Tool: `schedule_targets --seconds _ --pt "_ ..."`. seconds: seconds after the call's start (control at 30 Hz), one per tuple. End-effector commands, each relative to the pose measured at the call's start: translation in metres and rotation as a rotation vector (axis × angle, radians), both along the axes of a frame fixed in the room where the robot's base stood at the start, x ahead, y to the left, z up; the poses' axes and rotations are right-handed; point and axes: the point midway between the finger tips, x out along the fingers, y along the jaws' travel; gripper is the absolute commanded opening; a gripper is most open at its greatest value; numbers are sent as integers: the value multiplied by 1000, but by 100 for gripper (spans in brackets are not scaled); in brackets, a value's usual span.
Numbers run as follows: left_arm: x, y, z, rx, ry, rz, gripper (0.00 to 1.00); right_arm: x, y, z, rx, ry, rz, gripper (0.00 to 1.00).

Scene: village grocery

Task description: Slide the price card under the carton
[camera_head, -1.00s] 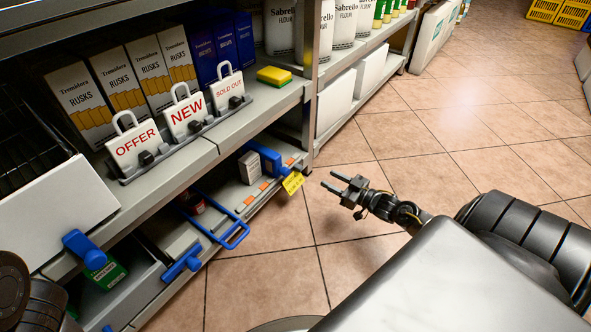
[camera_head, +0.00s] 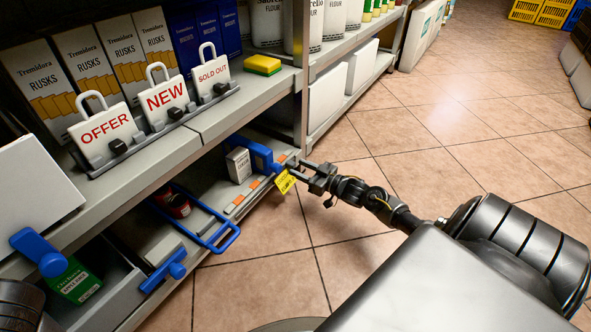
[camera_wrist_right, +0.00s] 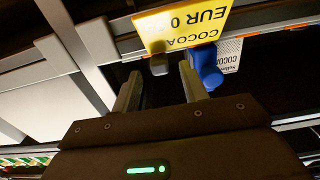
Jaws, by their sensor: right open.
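The yellow price card (camera_head: 285,182) hangs at the front edge of the lower shelf; in the right wrist view the card (camera_wrist_right: 180,28) reads COCOA and EUR. The small white cocoa carton (camera_head: 239,165) stands on that shelf, left of the card, and part of it shows in the right wrist view (camera_wrist_right: 231,54). My right gripper (camera_head: 290,169) is at the shelf edge by the card, its fingers apart with nothing clearly between them. In the right wrist view the card lies just beyond the fingertips (camera_wrist_right: 162,82); I cannot tell whether they touch. My left gripper is out of view.
A blue part (camera_head: 262,155) stands right beside the carton, close to my right fingers. A blue handle frame (camera_head: 222,236) juts out left of the card. The upper shelf (camera_head: 235,112) with its sign rack overhangs. The tiled floor (camera_head: 400,130) to the right is clear.

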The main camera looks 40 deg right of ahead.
Motion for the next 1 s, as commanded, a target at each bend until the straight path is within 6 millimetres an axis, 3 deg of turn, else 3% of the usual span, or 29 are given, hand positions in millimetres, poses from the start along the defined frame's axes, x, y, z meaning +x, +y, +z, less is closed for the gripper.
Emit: schedule_targets --seconds 0.2,0.53,0.87,1.0 --pt "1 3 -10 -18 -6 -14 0 21 6 -2 1 -1 1 44" --pt "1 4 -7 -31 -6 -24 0 24 7 0 1 1 0 44" --pt "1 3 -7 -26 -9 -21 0 24 7 0 1 0 0 2" --pt "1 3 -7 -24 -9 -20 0 24 7 0 1 1 0 0"
